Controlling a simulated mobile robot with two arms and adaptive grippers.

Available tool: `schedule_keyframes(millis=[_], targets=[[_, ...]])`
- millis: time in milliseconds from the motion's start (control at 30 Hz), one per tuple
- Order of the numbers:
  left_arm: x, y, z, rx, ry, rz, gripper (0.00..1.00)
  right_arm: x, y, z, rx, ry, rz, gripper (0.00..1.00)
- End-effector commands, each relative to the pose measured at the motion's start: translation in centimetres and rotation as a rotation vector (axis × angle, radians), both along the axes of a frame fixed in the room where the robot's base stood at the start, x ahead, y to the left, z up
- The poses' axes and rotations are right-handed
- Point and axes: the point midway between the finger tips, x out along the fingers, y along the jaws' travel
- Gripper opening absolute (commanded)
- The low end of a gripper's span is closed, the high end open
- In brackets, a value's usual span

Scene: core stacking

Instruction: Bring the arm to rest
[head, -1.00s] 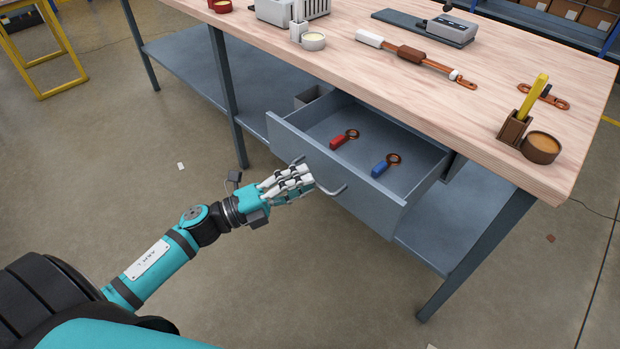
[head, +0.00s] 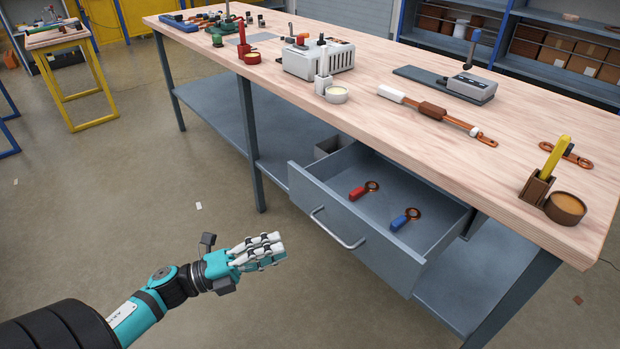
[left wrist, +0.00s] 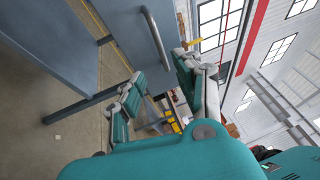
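My left gripper (head: 258,250) is at the lower middle of the head view, in the air to the left of the open drawer (head: 355,225). It is apart from the drawer's handle (head: 337,228). In the left wrist view its fingers (left wrist: 160,95) stand apart with nothing between them, and the drawer handle (left wrist: 154,40) shows beyond them. The drawer holds a red-handled piece with a copper ring (head: 362,190) and a blue-handled one (head: 404,219). My right gripper is in neither view.
The wooden workbench (head: 430,140) carries a white toaster-like box (head: 318,60), a grey device (head: 470,87) and small cups. A grey lower shelf (head: 215,115) runs under it. A yellow-legged table (head: 85,85) stands at the far left.

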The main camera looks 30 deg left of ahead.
Motion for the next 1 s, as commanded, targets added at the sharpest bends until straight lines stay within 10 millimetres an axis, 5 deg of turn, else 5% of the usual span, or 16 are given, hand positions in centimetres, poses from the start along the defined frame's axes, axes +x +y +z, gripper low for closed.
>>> schedule_keyframes(millis=[233,367,500,633,800,1000], targets=[[0.4,0.3,-0.5,-0.023,0.023,0.031,0.34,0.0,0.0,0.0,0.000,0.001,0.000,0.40],[2.3,1.9,-3.3,-0.140,0.153,0.191,0.34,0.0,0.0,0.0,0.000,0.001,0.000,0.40],[3.8,4.4,-10.8,-0.364,0.436,0.484,0.34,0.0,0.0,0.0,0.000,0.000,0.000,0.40],[2.4,4.8,-19.9,-0.573,0.759,0.756,0.34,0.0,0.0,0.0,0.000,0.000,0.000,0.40],[-2.8,1.7,-29.9,-0.754,1.157,1.035,0.34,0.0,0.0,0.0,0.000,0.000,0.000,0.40],[-8.7,-3.2,-35.7,-0.831,1.478,1.228,0.34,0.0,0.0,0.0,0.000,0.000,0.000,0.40]])
